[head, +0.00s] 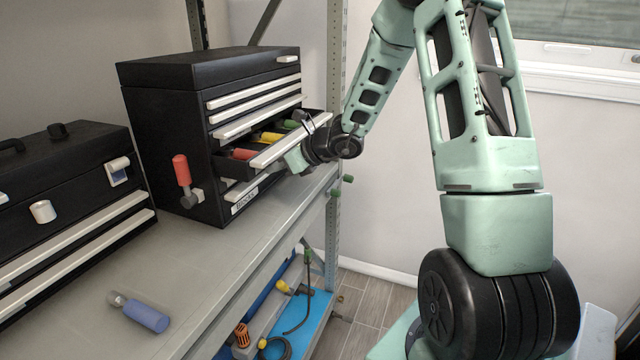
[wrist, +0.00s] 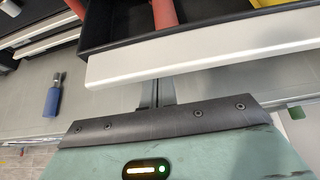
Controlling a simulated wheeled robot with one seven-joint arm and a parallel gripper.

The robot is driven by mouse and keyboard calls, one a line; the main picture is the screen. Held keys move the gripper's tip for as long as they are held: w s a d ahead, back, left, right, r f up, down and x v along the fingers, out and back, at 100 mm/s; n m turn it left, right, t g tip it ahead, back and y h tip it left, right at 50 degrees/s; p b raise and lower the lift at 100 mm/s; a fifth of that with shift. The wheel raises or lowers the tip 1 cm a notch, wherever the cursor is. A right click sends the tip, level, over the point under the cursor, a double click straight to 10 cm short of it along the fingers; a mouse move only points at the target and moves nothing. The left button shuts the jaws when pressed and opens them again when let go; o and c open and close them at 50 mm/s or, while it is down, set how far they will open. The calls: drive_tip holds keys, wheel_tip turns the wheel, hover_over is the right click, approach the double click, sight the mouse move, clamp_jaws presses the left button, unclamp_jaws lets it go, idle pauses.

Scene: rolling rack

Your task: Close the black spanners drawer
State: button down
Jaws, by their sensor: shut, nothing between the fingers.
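A black tool chest (head: 165,105) with white-fronted drawers stands on the grey shelf. One drawer, a black tray (head: 235,165) with a white front (head: 290,140), is pulled well out. Red, yellow and green-handled tools lie in it. A label on the chest's lower front (head: 244,200) is too small to read. My gripper (head: 293,160) is shut and empty, close in front of the open drawer. In the wrist view the white front (wrist: 200,62) runs across the top, just beyond my shut fingers (wrist: 156,92); I cannot tell whether they touch it.
A second black toolbox (head: 60,190) stands at left. A blue-handled tool (head: 145,315) lies on the shelf (head: 200,260). A red-handled tool (head: 182,172) stands by the chest. A metal rack post (head: 335,90) rises beside my arm. A lower blue shelf (head: 310,320) holds several items.

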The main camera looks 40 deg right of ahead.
drive_tip(key=shift+w+a+b, duration=0.2)
drive_tip(key=shift+w+a, duration=0.2)
drive_tip(key=shift+w, duration=0.5)
drive_tip(key=shift+w+a+b, duration=0.25)
drive_tip(key=shift+w+a, duration=0.1)
drive_tip(key=shift+w, duration=0.6)
drive_tip(key=shift+w+a+b, duration=0.2)
drive_tip(key=shift+w+a, duration=0.2)
drive_tip(key=shift+w, duration=0.5)
